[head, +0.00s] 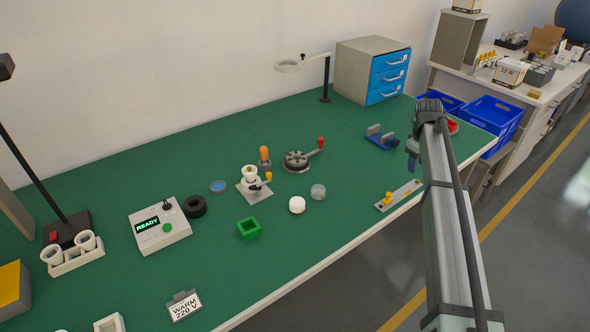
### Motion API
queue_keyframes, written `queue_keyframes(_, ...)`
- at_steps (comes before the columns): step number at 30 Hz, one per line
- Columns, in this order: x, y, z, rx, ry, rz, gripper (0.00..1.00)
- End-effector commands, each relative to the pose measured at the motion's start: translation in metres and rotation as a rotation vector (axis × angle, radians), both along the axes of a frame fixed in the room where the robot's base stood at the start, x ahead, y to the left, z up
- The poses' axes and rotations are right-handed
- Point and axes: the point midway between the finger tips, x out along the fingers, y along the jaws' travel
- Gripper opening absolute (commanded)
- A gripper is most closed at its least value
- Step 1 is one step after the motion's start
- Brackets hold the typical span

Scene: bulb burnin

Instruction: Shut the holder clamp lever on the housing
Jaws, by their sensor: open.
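A white lamp housing (251,178) stands upright on a light square base plate (249,196) near the middle of the green table. A small lever with a yellow knob (268,176) sticks out on its right side. The lever looks raised a little, but its exact position is too small to tell. My gripper (412,155) hangs at the end of my arm over the table's right part, well to the right of the housing and touching nothing I can see. It is open and empty; its fingers are small and partly hidden by the arm.
A dark round fixture (296,160) with a red-knobbed lever stands right of the housing, an orange-topped piece (264,155) just behind. A green square block (249,228), a white cap (297,205) and a grey cap (318,192) lie in front. A blue vise-like fixture (381,138) is near my gripper.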

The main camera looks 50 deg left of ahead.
Motion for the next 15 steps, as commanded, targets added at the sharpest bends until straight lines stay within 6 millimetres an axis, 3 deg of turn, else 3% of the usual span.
queue_keyframes(1,-0.021,0.028,0.011,0.001,0.005,0.055,0.47)
queue_keyframes(6,-0.091,0.096,0.035,-0.008,0.035,0.223,0.47)
queue_keyframes(15,-0.234,0.198,0.075,-0.025,0.091,0.524,0.47)
